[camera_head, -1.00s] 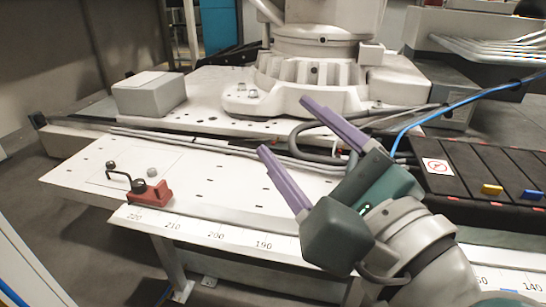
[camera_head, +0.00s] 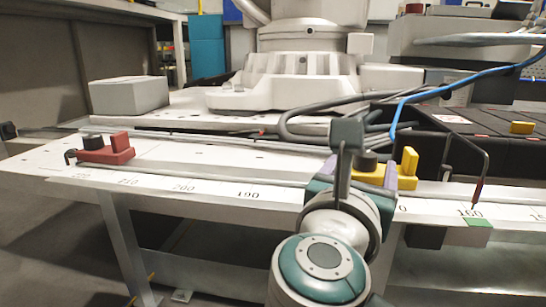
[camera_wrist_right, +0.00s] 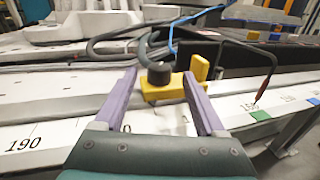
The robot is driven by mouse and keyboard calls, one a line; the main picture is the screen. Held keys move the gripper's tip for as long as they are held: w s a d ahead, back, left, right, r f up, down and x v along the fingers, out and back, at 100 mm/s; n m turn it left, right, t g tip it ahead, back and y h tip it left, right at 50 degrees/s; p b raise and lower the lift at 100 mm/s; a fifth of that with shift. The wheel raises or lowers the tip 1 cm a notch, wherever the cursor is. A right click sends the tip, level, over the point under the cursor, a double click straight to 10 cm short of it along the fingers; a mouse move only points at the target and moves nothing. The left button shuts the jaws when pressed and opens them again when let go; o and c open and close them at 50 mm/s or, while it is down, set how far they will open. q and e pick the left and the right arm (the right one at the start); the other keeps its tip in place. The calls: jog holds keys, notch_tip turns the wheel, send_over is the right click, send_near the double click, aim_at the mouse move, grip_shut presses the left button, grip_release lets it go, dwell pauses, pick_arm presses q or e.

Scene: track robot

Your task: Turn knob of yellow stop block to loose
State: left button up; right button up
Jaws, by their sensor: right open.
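The yellow stop block (camera_head: 407,181) sits on the white rail with the number scale, partly hidden behind my right arm in the head view. Its black round knob (camera_head: 368,160) stands up from its left part. In the right wrist view the yellow block (camera_wrist_right: 176,90) lies just beyond my fingertips, and the knob (camera_wrist_right: 159,73) shows between them. My right gripper (camera_wrist_right: 159,78) is open, with a purple finger on each side of the knob's line. I cannot tell whether the fingers reach around the knob. In the head view the right gripper (camera_head: 361,172) is mostly hidden by its own wrist.
A red stop block (camera_head: 105,149) with a black knob sits at the rail's left end. A bent dark rod with a red tip (camera_head: 478,190) stands right of the yellow block, above a green patch (camera_head: 478,222). Dark and blue cables (camera_head: 420,97) run behind the block.

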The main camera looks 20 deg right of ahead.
aim_at(368, 152)
jog(key=b+x, duration=0.2)
jog(key=x, duration=0.4)
jog(key=shift+w+d+f+b, duration=0.15)
jog(key=shift+w+d+b, duration=0.05)
jog(key=shift+b, duration=0.15)
jog(key=shift+w+d, duration=0.45)
jog(key=shift+d, duration=0.05)
grip_shut()
